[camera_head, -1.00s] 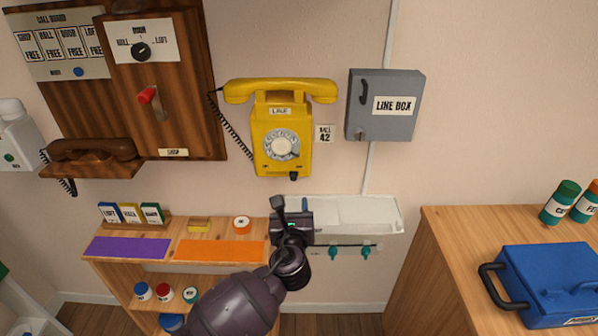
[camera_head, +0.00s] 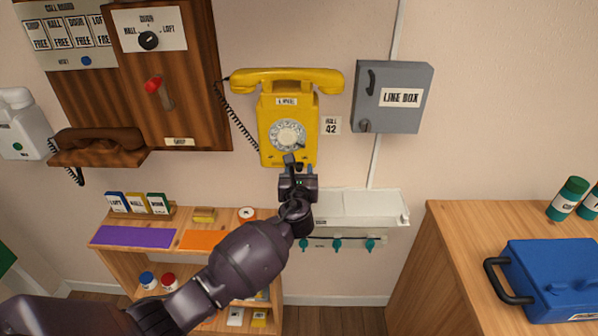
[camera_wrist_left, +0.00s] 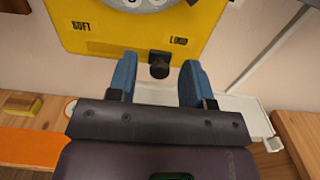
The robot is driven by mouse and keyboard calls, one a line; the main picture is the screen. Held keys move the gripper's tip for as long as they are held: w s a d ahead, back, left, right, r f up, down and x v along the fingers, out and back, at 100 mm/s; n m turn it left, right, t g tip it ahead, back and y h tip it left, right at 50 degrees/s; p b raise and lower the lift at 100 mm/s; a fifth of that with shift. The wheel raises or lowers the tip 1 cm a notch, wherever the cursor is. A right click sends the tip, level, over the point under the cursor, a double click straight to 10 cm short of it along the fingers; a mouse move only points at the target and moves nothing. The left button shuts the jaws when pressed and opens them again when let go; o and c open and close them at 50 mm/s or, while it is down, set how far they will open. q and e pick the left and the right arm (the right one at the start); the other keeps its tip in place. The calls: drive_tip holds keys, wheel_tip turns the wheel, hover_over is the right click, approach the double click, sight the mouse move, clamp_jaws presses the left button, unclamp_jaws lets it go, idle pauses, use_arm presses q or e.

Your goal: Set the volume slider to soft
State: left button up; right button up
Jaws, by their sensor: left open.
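The yellow dial phone (camera_head: 272,120) hangs on the wall. In the left wrist view, its black volume slider knob (camera_wrist_left: 159,67) sticks out at the phone's lower edge, below and left of the "LOUD" label (camera_wrist_left: 180,41). The "SOFT" label (camera_wrist_left: 82,26) is farther left. My left gripper (camera_wrist_left: 157,80) is open, its two blue fingers on either side of the knob in the picture; contact cannot be told. In the head view my left gripper (camera_head: 299,167) is just under the phone and covers the knob area. My right gripper is not in view.
A white shelf (camera_head: 365,205) with teal knobs below it is under the phone. A grey line box (camera_head: 392,112) is to the right, and a wooden panel with a brown handset (camera_head: 100,145) to the left. A blue case (camera_head: 555,275) stands on the right cabinet.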

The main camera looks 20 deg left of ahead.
sight(278, 163)
use_arm(q)
drive_tip(key=shift+w, duration=0.25)
drive_tip(key=shift+c, duration=0.7)
clamp_jaws()
drive_tip(key=shift+a, duration=0.15)
drive_tip(key=a+p, duration=0.1)
drive_tip(key=s+a, duration=0.1)
drive_tip(key=a, duration=0.1)
drive_tip(key=a+p, duration=0.1)
drive_tip(key=a, duration=0.1)
drive_tip(key=shift+s+r+p, duration=0.2)
drive_tip(key=shift+s+p, duration=0.05)
drive_tip(key=shift+p, duration=0.05)
drive_tip(key=shift+s+a+f, duration=0.1)
drive_tip(key=shift+a, duration=0.15)
drive_tip(key=shift+o, duration=0.7)
unclamp_jaws()
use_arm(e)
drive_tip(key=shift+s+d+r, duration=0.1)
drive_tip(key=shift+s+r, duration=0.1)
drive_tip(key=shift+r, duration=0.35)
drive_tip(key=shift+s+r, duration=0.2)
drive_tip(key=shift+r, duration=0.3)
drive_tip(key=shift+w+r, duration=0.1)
use_arm(q)
drive_tip(key=shift+s, duration=0.1)
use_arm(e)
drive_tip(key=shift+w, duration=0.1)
